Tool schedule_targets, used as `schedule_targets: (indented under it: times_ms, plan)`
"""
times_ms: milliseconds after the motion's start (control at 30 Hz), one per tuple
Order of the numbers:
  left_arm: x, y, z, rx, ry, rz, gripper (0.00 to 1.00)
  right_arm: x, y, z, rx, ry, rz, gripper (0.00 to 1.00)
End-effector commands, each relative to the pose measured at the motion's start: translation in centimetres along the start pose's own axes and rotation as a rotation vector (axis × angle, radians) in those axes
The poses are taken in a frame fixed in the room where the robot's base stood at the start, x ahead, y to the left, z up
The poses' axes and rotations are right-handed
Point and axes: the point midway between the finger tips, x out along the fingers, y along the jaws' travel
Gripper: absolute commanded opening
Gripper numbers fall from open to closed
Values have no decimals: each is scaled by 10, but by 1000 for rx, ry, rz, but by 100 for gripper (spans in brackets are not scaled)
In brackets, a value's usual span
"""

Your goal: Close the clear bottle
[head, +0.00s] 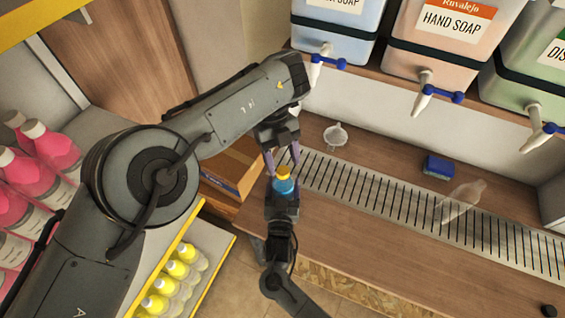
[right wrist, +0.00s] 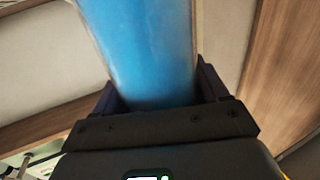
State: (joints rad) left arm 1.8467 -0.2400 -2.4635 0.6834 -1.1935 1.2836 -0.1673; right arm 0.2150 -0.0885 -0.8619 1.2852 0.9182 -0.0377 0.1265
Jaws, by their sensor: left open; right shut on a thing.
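A clear bottle with blue liquid (head: 284,186) stands in my right gripper (head: 281,199), which is shut on it. A yellow cap (head: 283,173) shows at its top; how tightly it sits cannot be seen. In the right wrist view the bottle's blue body (right wrist: 145,50) rises between the fingers. My left gripper (head: 282,160) points down just above the cap with its fingers apart. I cannot tell whether they touch the cap. Another clear, empty-looking bottle (head: 462,201) lies tilted on the drip grate.
The metal grate (head: 390,205) runs along the wooden counter (head: 350,235). A clear funnel (head: 335,135) and a blue sponge (head: 437,167) lie behind it. Soap drums with taps (head: 440,35) stand above. Pink bottles (head: 50,150) and yellow-capped bottles (head: 170,283) fill shelves at left.

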Motion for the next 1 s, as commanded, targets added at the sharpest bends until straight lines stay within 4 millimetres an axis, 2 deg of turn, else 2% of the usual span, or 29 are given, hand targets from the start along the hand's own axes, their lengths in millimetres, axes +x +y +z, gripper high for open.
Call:
schedule_targets:
  times_ms: [200,667,867,1000]
  plan:
    - [-16,0,-6,0,0,0,60,0,0,0,1,0,0,0]
    - [-17,0,-7,-25,0,0,57,0,0,0,1,0,0,0]
    - [-17,2,0,-196,-38,3,57,0,0,0,1,0,0,0]
    - [-15,7,12,-440,-114,7,57,0,0,0,1,0,0,0]
